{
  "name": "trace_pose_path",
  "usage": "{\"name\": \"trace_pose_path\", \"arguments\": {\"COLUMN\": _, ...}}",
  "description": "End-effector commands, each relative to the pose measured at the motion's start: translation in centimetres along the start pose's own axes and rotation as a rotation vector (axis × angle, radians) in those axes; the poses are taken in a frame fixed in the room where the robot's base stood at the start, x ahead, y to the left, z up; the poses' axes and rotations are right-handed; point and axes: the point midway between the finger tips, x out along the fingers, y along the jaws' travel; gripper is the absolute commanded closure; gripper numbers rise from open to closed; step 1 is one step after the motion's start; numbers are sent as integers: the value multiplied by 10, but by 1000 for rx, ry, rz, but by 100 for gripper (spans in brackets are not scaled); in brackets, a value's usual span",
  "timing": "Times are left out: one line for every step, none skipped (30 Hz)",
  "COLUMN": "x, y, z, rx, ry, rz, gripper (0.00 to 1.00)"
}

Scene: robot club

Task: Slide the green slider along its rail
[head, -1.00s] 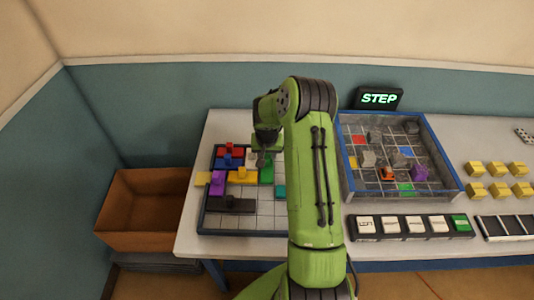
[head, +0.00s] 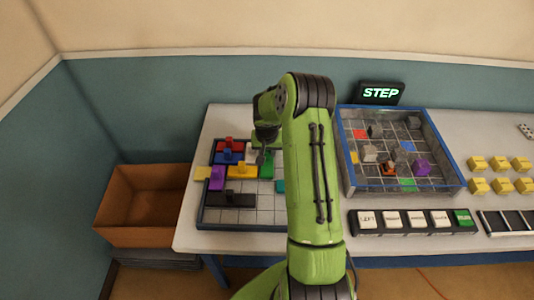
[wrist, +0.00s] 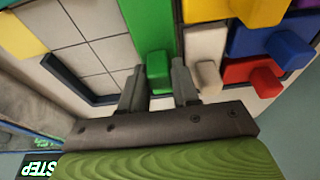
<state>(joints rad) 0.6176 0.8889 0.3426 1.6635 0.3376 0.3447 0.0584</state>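The green slider (head: 267,171) is a long flat block with a raised knob, on the gridded sliding-block board (head: 240,215). In the wrist view the green slider (wrist: 147,25) runs away from my gripper, its knob close to me. My gripper (wrist: 160,82) has one finger on each side of that knob, close against it, and looks shut on it. In the head view my gripper (head: 268,140) is over the board's back right part, partly hidden by my arm. A white block (wrist: 206,45) stands just right of the green slider in the wrist view.
Red (head: 228,144), blue (head: 228,157), yellow (head: 242,171), purple (head: 217,177) and black (head: 231,198) blocks crowd the board. Bare grid squares lie at its front. A blue-rimmed walled arena (head: 457,190) stands right. An orange bin (head: 143,210) stands left.

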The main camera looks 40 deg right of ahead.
Motion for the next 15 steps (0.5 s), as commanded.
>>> {"name": "trace_pose_path", "arguments": {"x": 0, "y": 0, "z": 2, "rx": 0, "ry": 0, "rz": 0, "gripper": 94}}
{"name": "trace_pose_path", "arguments": {"x": -1, "y": 0, "z": 4, "rx": 0, "ry": 0, "rz": 0, "gripper": 94}}
{"name": "trace_pose_path", "arguments": {"x": -1, "y": 0, "z": 8, "rx": -1, "ry": -1, "rz": 1, "gripper": 94}}
{"name": "trace_pose_path", "arguments": {"x": -2, "y": 0, "z": 10, "rx": -1, "ry": -1, "rz": 1, "gripper": 94}}
{"name": "trace_pose_path", "arguments": {"x": -3, "y": 0, "z": 13, "rx": -1, "ry": -1, "rz": 1, "gripper": 94}}
{"name": "trace_pose_path", "arguments": {"x": -3, "y": 0, "z": 16, "rx": -2, "ry": -1, "rz": 1, "gripper": 94}}
{"name": "trace_pose_path", "arguments": {"x": -4, "y": 0, "z": 18, "rx": -2, "ry": -2, "rz": 1, "gripper": 94}}
{"name": "trace_pose_path", "arguments": {"x": -5, "y": 0, "z": 21, "rx": -1, "ry": -2, "rz": 0, "gripper": 94}}
{"name": "trace_pose_path", "arguments": {"x": -6, "y": 0, "z": 24, "rx": -1, "ry": -2, "rz": 0, "gripper": 94}}
{"name": "trace_pose_path", "arguments": {"x": -6, "y": 0, "z": 26, "rx": -1, "ry": -2, "rz": 0, "gripper": 94}}
{"name": "trace_pose_path", "arguments": {"x": -7, "y": 0, "z": 29, "rx": -1, "ry": -2, "rz": 0, "gripper": 94}}
{"name": "trace_pose_path", "arguments": {"x": -7, "y": 0, "z": 32, "rx": -2, "ry": -2, "rz": 0, "gripper": 94}}
{"name": "trace_pose_path", "arguments": {"x": -8, "y": 0, "z": 34, "rx": -2, "ry": -1, "rz": 0, "gripper": 94}}
{"name": "trace_pose_path", "arguments": {"x": -9, "y": 0, "z": 36, "rx": -2, "ry": -2, "rz": 0, "gripper": 94}}
{"name": "trace_pose_path", "arguments": {"x": -9, "y": 0, "z": 39, "rx": -1, "ry": -1, "rz": 0, "gripper": 94}}
